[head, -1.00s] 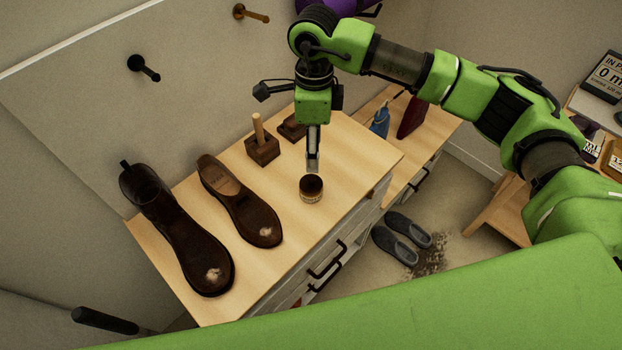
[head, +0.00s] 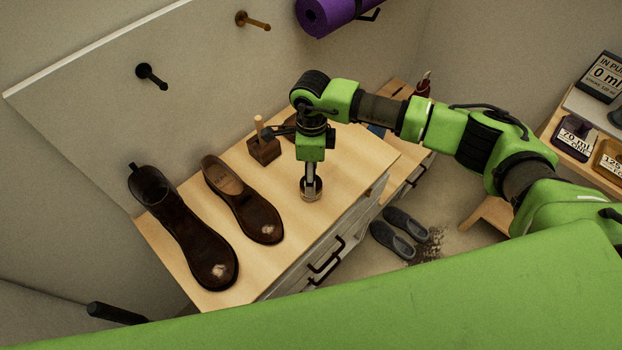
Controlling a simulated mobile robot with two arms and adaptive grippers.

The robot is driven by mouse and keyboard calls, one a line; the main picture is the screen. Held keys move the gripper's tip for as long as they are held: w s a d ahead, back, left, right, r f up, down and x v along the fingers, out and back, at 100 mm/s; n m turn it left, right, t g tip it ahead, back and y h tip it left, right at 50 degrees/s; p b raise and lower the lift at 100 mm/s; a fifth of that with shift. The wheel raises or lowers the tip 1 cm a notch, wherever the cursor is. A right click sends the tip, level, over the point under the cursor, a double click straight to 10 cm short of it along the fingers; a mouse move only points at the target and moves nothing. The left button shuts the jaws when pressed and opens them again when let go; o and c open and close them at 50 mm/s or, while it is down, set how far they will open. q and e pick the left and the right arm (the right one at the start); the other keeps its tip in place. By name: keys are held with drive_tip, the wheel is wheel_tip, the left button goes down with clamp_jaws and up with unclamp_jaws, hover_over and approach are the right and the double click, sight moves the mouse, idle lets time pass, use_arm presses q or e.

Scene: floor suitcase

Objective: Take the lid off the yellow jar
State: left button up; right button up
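A small round jar (head: 313,198) with a pale label and a dark brown lid stands on the wooden top of the cabinet, near its front edge. My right gripper (head: 311,184) points straight down at the jar, with its fingers at the lid and covering much of it. From this angle I cannot tell whether the fingers are closed on the lid. The jar is upright on the wood. My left gripper is not in view.
A brown boot (head: 185,230) and a brown shoe (head: 243,203) stand left of the jar. A dark wooden block with a peg (head: 263,150) is behind it. Grey slippers (head: 400,232) lie on the floor by the cabinet (head: 225,289). A purple roll (head: 330,12) hangs on the wall.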

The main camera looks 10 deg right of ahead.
drive_tip(key=c, duration=1.1)
drive_tip(key=shift+o, duration=0.2)
